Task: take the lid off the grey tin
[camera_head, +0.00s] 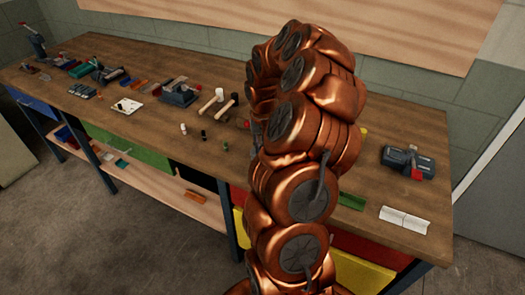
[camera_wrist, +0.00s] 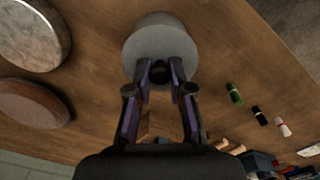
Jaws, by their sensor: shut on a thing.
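The grey tin (camera_wrist: 160,32) stands on the wooden bench at the top middle of the wrist view, seen from above. Its round grey top carries a dark knob (camera_wrist: 158,73) on the near side. My gripper (camera_wrist: 160,70) is shut on this knob, one finger on each side. I cannot tell whether the lid sits on the tin or is apart from it. In the head view my arm hides the tin and my gripper.
Two round metal-looking objects, one grey (camera_wrist: 34,35) and one brownish (camera_wrist: 32,104), lie left of the tin. Small green (camera_wrist: 234,92), black (camera_wrist: 259,115) and white (camera_wrist: 283,127) cylinders stand to the right.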

